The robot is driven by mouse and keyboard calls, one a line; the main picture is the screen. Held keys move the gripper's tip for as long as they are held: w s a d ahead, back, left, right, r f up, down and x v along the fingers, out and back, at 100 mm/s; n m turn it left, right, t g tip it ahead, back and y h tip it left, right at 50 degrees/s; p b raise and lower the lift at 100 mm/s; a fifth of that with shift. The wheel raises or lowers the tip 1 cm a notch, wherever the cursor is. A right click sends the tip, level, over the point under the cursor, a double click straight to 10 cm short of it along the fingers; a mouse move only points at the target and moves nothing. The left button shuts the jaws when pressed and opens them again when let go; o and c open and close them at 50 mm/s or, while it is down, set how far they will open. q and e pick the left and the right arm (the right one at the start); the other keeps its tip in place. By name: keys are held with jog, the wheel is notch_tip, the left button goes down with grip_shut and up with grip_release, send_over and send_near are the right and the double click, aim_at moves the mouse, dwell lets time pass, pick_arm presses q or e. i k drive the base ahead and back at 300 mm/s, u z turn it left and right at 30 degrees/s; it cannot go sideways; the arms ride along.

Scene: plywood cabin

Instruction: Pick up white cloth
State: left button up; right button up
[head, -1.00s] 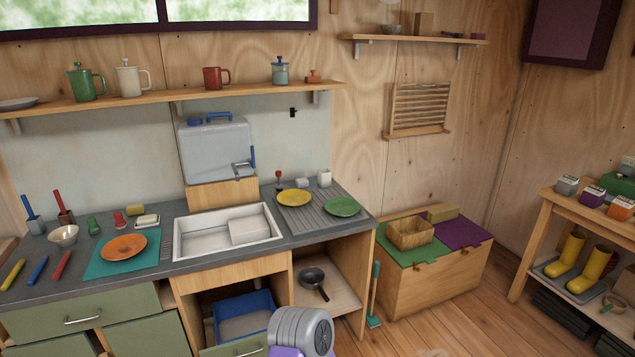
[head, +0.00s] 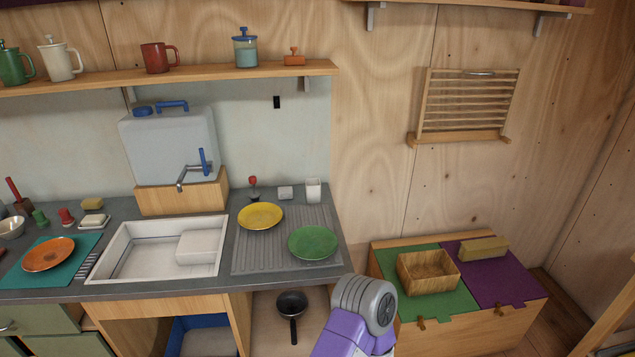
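I cannot make out a white cloth for certain. A pale block-like shape (head: 202,247) lies in the right part of the white sink (head: 128,262); I cannot tell whether it is cloth. A small whitish block (head: 285,192) and a white cup (head: 313,190) stand at the back of the counter, behind the ribbed drainer. The wooden slatted rack (head: 465,105) on the wall has no cloth on it. Part of my own purple and grey arm shows at the bottom middle. Neither gripper is in view.
A yellow plate (head: 261,216) and a green plate (head: 313,242) rest on the drainer (head: 285,262). A water container (head: 170,148) with a tap stands behind the sink. A chest with a wooden basket (head: 428,272) stands at right. A pan (head: 292,305) sits below the counter.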

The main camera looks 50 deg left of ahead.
aim_at(284, 192)
jog(key=i, duration=0.25)
jog(key=u, duration=2.85)
